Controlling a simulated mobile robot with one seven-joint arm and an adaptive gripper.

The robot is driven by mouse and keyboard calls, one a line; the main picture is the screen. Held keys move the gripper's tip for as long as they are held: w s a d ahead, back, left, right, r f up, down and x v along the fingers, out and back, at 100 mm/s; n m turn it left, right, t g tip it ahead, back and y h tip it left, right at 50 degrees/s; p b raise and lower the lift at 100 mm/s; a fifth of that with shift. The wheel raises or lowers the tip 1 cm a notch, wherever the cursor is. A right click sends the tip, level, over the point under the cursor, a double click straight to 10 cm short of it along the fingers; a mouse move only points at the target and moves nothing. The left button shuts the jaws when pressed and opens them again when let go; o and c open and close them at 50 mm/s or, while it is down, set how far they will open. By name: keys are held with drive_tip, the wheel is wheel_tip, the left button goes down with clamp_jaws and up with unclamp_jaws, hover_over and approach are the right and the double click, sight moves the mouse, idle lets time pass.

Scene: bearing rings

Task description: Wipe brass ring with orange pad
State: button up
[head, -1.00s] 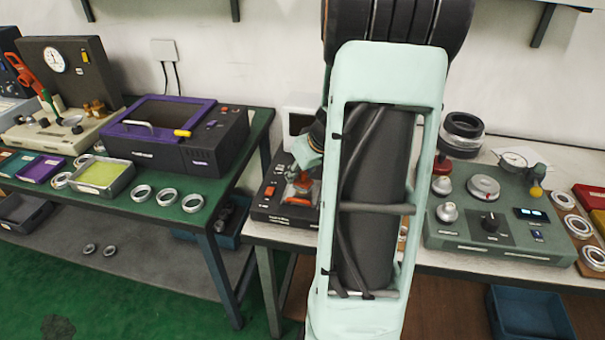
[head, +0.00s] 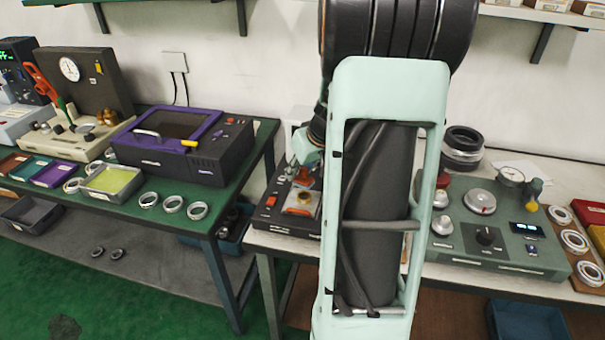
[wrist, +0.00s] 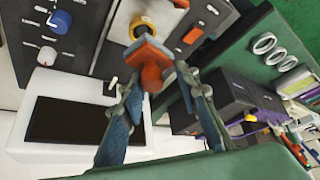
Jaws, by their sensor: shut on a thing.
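The brass ring (head: 299,199) sits on a pale plate of the black device (head: 268,215) on the right bench. It also shows at the top of the wrist view (wrist: 141,27). My gripper (wrist: 158,82) is shut on the orange pad (wrist: 150,55) by its orange grip. The pad's face points towards the ring and is close to it in the wrist view; it appears just above the ring in the head view, apparently apart from it. My arm hides part of the device and the fingertips in the head view.
A green instrument box (head: 500,235) stands right of my arm. On the left bench are a purple-topped machine (head: 180,140), a tray with a yellow-green bottom (head: 112,182) and several steel rings.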

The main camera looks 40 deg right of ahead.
drive_tip(key=shift+r+p, duration=0.7)
drive_tip(key=shift+r, duration=0.7)
